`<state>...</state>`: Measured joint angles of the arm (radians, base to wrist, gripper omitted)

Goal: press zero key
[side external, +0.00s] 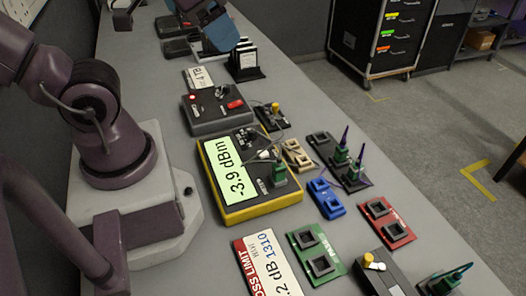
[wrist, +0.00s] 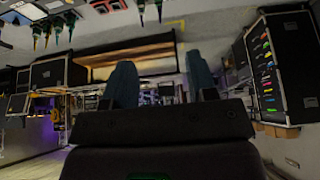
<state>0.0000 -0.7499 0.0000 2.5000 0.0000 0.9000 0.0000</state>
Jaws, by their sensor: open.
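The yellow-edged power meter (side external: 248,178) lies on the grey bench, its lit screen (side external: 231,171) reading -3.9 dBm. Small controls (side external: 245,138) sit at the far end of its dark face, partly behind thin cables. I cannot make out which one is the zero key. A green connector (side external: 279,173) stands at the meter's right side. My gripper (side external: 212,30) is above the far end of the bench, well apart from the meter. In the wrist view, its two teal fingers (wrist: 162,85) are spread with nothing between them. The meter is not recognisable there.
A grey box with a red switch (side external: 218,108) lies beyond the meter. Black upright holders (side external: 245,64) stand near my gripper. Blue (side external: 326,198), red (side external: 386,222) and green (side external: 315,255) socket blocks lie right and in front. A drawer case (side external: 384,38) stands on the floor.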

